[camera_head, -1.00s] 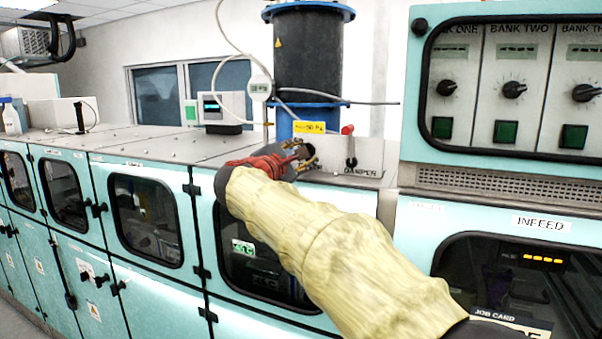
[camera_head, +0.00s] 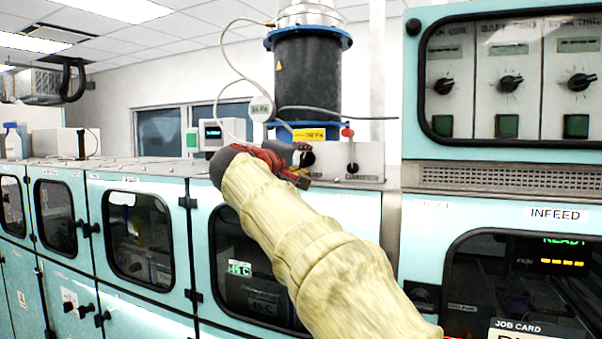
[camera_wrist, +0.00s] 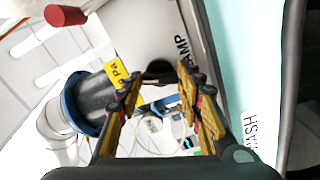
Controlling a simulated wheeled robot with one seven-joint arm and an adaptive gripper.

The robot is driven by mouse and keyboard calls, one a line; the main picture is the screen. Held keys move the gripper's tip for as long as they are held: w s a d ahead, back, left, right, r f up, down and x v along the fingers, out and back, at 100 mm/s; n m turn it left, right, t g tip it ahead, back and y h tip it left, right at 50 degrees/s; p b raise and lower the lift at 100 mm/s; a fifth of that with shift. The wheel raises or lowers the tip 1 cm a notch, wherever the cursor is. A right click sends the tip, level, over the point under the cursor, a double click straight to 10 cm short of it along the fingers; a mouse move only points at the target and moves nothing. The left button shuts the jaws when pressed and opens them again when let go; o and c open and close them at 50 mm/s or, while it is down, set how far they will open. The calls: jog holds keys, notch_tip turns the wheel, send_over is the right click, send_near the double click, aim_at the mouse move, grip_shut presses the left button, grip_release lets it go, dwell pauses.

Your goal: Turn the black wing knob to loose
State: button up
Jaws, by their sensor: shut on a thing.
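The black wing knob (camera_head: 307,158) is on the grey panel below the blue-flanged black duct. In the wrist view the dark knob (camera_wrist: 158,70) shows between the fingertips, partly hidden by them. My gripper (camera_head: 302,168) is at the knob, its red and dark body coming in from the left. In the wrist view my gripper (camera_wrist: 160,88) has one finger on each side of the knob and is shut on it. The wing's exact angle is hard to make out.
A red-tipped lever (camera_head: 348,133) stands just right of the knob; its red end (camera_wrist: 66,15) also shows in the wrist view. A yellow label (camera_head: 309,135) sits above the knob. The duct (camera_head: 307,75) rises behind. A control cabinet (camera_head: 510,85) stands to the right.

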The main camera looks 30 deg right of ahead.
jog(key=shift+f+m+b, duration=0.2)
jog(key=shift+m+b, duration=0.5)
jog(key=shift+m, duration=0.2)
jog(key=o, duration=1.2)
jog(key=shift+r, duration=0.1)
jog(key=shift+c, duration=0.2)
jog(key=shift+a, duration=0.1)
jog(key=v, duration=1.1)
jog(key=shift+s+a, duration=0.3)
